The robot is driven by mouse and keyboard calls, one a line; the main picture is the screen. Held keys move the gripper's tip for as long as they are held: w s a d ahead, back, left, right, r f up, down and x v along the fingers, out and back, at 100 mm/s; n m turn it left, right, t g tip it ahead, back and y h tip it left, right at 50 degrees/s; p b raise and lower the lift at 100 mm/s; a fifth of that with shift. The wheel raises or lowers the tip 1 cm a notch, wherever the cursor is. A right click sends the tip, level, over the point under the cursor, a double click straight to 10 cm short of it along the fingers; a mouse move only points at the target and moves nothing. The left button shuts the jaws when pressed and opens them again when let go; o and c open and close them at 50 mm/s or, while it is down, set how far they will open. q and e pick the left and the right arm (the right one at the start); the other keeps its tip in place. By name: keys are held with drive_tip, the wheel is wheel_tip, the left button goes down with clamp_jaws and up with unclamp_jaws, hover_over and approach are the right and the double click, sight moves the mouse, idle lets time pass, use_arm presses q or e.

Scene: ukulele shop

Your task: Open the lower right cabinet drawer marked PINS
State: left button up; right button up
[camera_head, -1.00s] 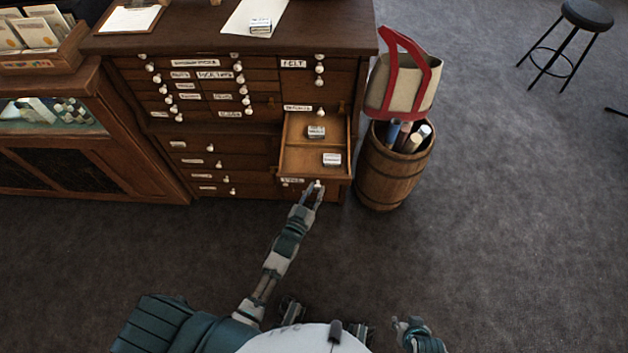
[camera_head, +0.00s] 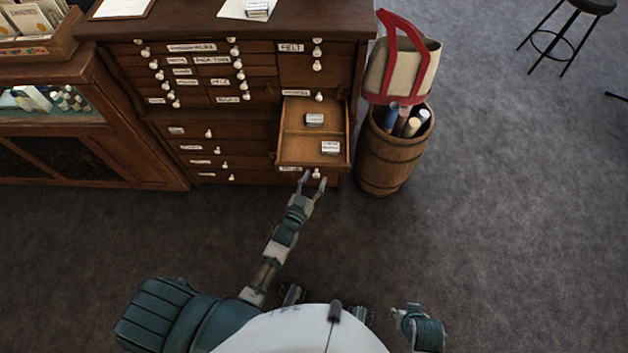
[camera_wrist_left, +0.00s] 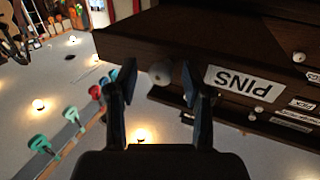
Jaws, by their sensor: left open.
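The drawer marked PINS (camera_head: 289,158) stands pulled out at the lower right of the wooden cabinet, in the head view. Two small labelled boxes lie inside it. Its PINS label (camera_wrist_left: 243,82) reads upside down in the left wrist view. My left gripper (camera_head: 312,185) is open in front of the drawer, with its fingers to either side of the white knob (camera_wrist_left: 160,73). In the left wrist view there are gaps between the knob and both fingers (camera_wrist_left: 158,80). My right gripper (camera_head: 409,314) is low in the head view, away from the cabinet; its fingers are unclear.
A barrel (camera_head: 385,163) with rolled tubes stands close to the cabinet's right side, with a red-handled bag (camera_head: 410,68) above it. A glass-fronted case (camera_head: 60,152) adjoins the left. A stool (camera_head: 570,35) is at the far right. The carpet in front is clear.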

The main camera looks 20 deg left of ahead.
use_arm(q)
drive_tip(key=s+a, duration=0.1)
drive_tip(key=s, duration=1)
drive_tip(key=shift+s+a, duration=0.15)
drive_tip(key=shift+s, duration=0.25)
drive_tip(key=s+a+f+g+p, duration=0.1)
drive_tip(key=s+f+g+p, duration=0.25)
drive_tip(key=f, duration=0.45)
drive_tip(key=s+f+g+p, duration=0.2)
drive_tip(key=s+f+g, duration=0.25)
drive_tip(key=f, duration=0.25)
drive_tip(key=s+a+f+g+p, duration=0.1)
drive_tip(key=s+f+g, duration=0.3)
drive_tip(key=s, duration=0.3)
drive_tip(key=s+a+f+m+g+y+p, duration=0.1)
drive_tip(key=s+f+g, duration=0.3)
drive_tip(key=s, duration=0.4)
drive_tip(key=shift+a+f+y, duration=0.3)
drive_tip(key=shift+a, duration=0.45)
use_arm(e)
drive_tip(key=s+f, duration=0.2)
drive_tip(key=f, duration=0.8)
drive_tip(key=s+f+g, duration=0.1)
drive_tip(key=s+f, duration=0.1)
drive_tip(key=f, duration=0.8)
drive_tip(key=shift+d, duration=0.15)
